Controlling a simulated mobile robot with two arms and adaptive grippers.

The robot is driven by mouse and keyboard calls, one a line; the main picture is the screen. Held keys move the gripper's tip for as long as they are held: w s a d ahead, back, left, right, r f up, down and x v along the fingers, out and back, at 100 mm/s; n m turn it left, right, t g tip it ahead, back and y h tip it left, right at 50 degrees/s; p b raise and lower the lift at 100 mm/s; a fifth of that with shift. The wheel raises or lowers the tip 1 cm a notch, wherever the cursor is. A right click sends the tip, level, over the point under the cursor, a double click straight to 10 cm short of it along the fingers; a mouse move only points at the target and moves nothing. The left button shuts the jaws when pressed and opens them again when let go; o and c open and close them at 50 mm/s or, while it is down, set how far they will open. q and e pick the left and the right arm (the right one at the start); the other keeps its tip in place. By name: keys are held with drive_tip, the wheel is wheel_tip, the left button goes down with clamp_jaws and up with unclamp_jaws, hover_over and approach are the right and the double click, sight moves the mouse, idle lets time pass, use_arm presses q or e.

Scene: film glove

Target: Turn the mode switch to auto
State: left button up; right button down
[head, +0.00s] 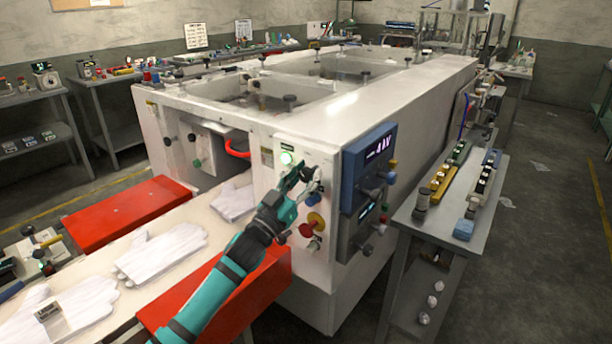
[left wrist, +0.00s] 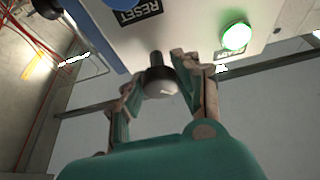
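My left gripper (head: 301,178) reaches the control panel (head: 318,255) on the machine's front corner. In the left wrist view, a dark round knob with a pale end (left wrist: 160,82) sits between the fingertips of this gripper (left wrist: 157,75). The fingers stand apart on both sides of it; whether they press on it cannot be told. No mode or auto marking on it is legible, and the gripper hides part of the panel. A lit green button (head: 286,158) is beside it and also shows in the left wrist view (left wrist: 237,37). My right gripper is out of view.
A RESET label (left wrist: 137,15) is near the knob. A red-and-yellow knob (head: 307,229) is lower on the panel. White gloves (head: 160,250) lie on the conveyor between red covers (head: 130,210). A grey side table (head: 440,215) stands right.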

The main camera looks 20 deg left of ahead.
use_arm(q)
clamp_jaws()
drive_tip(key=shift+m, duration=0.5)
drive_tip(key=m+h, duration=0.1)
drive_tip(key=m, duration=0.1)
drive_tip(key=m+g+h, duration=0.1)
drive_tip(key=m, duration=0.2)
drive_tip(key=shift+a+h+p, duration=0.1)
drive_tip(key=shift+h+p, duration=0.3)
drive_tip(key=m+g+h+p, duration=0.1)
drive_tip(key=m, duration=0.2)
drive_tip(key=m+g+h, duration=0.1)
drive_tip(key=m, duration=0.2)
drive_tip(key=shift+r+g+p, duration=0.1)
drive_tip(key=shift+g+p, duration=0.25)
drive_tip(key=shift+g, duration=0.05)
drive_tip(key=m+g+p, duration=0.1)
drive_tip(key=m, duration=0.2)
drive_tip(key=m+g+p, duration=0.1)
drive_tip(key=m+p, duration=0.1)
drive_tip(key=m, duration=0.1)
drive_tip(key=shift+m+g, duration=0.3)
drive_tip(key=m+g+p, duration=0.1)
drive_tip(key=m+p, duration=0.1)
drive_tip(key=shift+m, duration=0.4)
drive_tip(key=shift+m+p, duration=0.5)
drive_tip(key=shift+f, duration=0.2)
